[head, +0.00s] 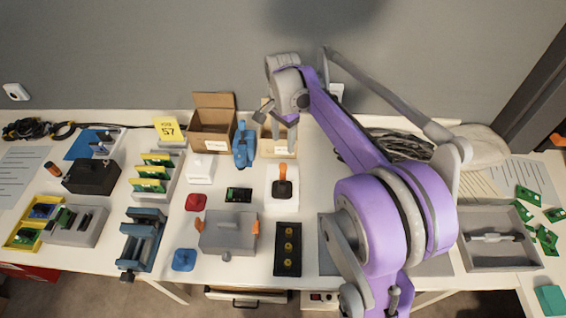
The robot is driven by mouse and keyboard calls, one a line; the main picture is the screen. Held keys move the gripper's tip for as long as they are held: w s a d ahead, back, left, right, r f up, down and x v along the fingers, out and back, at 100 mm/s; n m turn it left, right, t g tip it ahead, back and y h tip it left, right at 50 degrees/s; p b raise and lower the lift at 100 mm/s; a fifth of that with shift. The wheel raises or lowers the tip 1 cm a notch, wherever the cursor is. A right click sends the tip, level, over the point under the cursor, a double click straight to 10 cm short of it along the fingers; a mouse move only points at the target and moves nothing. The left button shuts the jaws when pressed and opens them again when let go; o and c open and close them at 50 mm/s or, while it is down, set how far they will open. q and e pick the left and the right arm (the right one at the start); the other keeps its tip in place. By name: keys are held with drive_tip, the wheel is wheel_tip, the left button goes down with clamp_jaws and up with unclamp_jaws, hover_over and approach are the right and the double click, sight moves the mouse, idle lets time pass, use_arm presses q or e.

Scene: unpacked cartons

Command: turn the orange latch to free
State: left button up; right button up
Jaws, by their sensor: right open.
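A grey box (228,236) sits at the front middle of the table, with one orange latch (199,224) at its left end and another orange latch (256,228) at its right end. Behind it to the right, an upright orange handle (283,170) rises from a dark mount on a white base plate (282,200). My right gripper (278,132) is open, above the back of the table near a small cardboard box, beyond the orange handle and apart from it. It appears empty. My left gripper is not in view.
An open carton (212,128) and a blue device (244,146) stand left of my right gripper. A dark tray with round yellow parts (288,250) lies right of the grey box. A blue vise (142,240) stands left. A grey tray (490,262) lies far right.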

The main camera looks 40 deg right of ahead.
sight(283, 165)
wheel_tip(283, 165, down, 10)
drive_tip(key=shift+a+f+b, duration=0.1)
drive_tip(key=shift+b, duration=0.3)
clamp_jaws()
